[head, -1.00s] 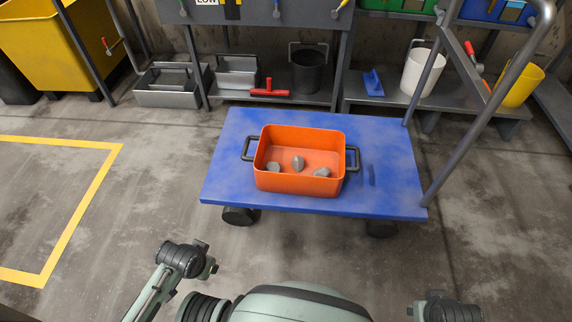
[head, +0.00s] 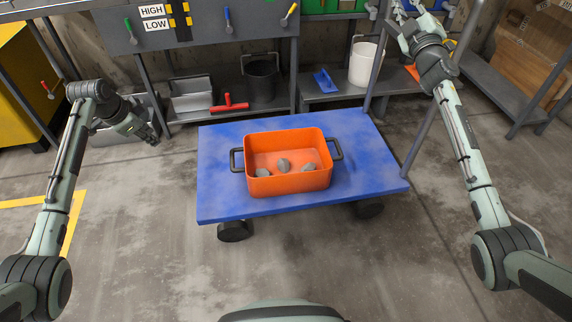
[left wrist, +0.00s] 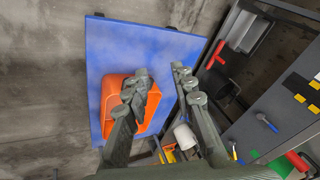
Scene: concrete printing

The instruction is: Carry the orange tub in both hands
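The orange tub (head: 290,184) stands upright on the blue cart deck (head: 225,200) in the head view. It has a dark bar handle at each end, the left handle (head: 235,160) and the right handle (head: 338,149). Three grey stones (head: 283,165) lie inside. My left gripper (head: 150,138) is left of the cart, apart from the tub. The left wrist view shows its fingers (left wrist: 160,72) spread and empty, with the tub (left wrist: 117,88) partly hidden behind one finger. My right gripper (head: 397,18) is raised beyond the cart's right rear, apart from the tub, and looks open and empty.
The cart's grey push frame (head: 410,150) rises at its right side. Behind stands a shelf with a black bucket (head: 262,80), a white bucket (head: 365,64), a red tool (head: 229,103) and a blue float (head: 324,80). The concrete floor in front is clear.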

